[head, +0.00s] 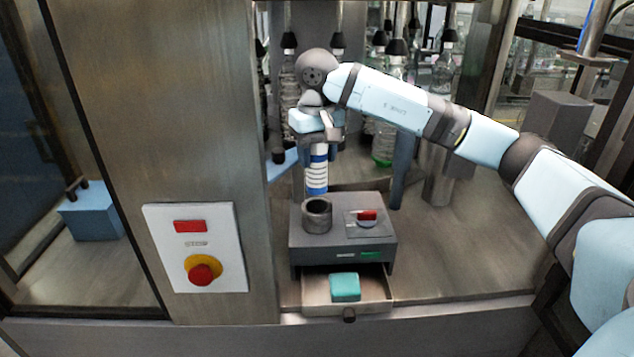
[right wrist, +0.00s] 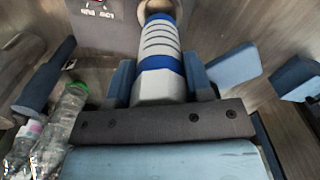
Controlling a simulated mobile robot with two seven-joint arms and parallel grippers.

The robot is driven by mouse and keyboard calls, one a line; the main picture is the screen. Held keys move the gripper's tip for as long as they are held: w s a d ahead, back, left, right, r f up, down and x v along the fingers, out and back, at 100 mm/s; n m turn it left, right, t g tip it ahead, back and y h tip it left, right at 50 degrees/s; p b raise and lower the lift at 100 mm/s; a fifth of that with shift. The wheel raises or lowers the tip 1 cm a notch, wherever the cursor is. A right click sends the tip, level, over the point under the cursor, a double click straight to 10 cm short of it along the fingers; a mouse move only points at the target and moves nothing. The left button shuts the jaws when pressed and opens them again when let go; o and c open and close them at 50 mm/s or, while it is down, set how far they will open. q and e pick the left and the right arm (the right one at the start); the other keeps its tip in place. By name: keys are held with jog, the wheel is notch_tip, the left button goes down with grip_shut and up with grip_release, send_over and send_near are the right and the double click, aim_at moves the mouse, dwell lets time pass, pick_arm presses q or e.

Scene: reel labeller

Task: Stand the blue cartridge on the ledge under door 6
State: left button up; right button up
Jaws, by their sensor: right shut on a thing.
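The blue cartridge (head: 317,172), a white cylinder with blue bands and dark rings, hangs roughly upright in my right gripper (head: 318,138). Its lower end is just above or at the dark round cup (head: 317,215) on the grey labeller box; I cannot tell if it touches. In the right wrist view the cartridge (right wrist: 161,45) sits between the two blue-grey fingers of my right gripper (right wrist: 160,85), its far end toward the cup (right wrist: 157,8). My left gripper is out of view. I cannot make out a door marked 6 or its ledge.
The grey labeller box (head: 370,243) has a red switch on top. Its drawer (head: 317,303) stands open with a teal block (head: 345,287) inside. A steel post with a red stop button (head: 203,272) stands left. Bottles hang behind; the steel deck (head: 450,255) right is clear.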

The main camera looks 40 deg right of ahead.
notch_tip(320, 180, up, 10)
jog(key=shift+r, duration=0.75)
notch_tip(320, 180, up, 6)
jog(key=p, duration=0.6)
jog(key=shift+r, duration=0.15)
